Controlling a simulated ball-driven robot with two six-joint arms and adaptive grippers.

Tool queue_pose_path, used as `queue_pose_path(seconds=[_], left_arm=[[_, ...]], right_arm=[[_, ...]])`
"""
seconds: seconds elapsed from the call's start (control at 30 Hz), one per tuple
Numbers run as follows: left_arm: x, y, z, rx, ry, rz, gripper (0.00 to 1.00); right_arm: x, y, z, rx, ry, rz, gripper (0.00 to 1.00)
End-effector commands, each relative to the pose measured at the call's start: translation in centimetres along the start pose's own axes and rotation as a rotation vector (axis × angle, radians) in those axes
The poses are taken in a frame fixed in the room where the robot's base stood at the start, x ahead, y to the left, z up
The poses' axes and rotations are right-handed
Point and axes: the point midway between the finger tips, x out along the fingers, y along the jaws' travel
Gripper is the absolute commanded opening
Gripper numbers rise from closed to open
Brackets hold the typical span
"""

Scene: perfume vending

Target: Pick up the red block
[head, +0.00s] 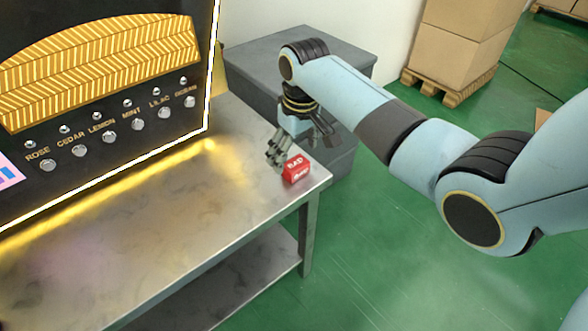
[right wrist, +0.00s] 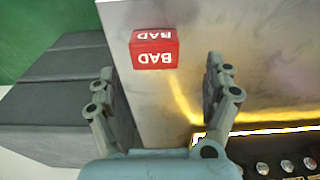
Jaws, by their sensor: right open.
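The red block (head: 296,169) has white "BAD" lettering and sits on the metal table near its right corner in the head view. In the right wrist view the red block (right wrist: 154,50) lies ahead of the fingers, near the table's edge, between their two lines. My right gripper (head: 300,150) is just above and beside the block, with its fingers pointing down. In the right wrist view my right gripper (right wrist: 158,90) is open with nothing between its fingers. My left gripper is not in view.
The metal table (head: 180,220) is mostly bare in front of a lit black perfume machine (head: 120,100) with a row of labelled buttons. A dark grey stepped unit (head: 250,62) stands behind the table. Cardboard boxes (head: 455,50) on a pallet stand farther back.

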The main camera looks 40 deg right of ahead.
Motion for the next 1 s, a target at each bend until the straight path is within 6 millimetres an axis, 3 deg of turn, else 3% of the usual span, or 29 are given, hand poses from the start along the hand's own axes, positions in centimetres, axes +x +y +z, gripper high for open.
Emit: queue_pose_path(seconds=[0.4,0.7,1.0], left_arm=[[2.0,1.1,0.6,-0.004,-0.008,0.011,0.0],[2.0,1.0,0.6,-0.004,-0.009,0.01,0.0],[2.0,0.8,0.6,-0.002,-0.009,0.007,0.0]], right_arm=[[5.3,0.7,0.3,0.001,0.0,0.0,0.85],[5.8,0.7,0.2,0.0,0.001,0.0,0.85],[5.8,0.7,0.3,0.0,0.001,0.0,0.48]])
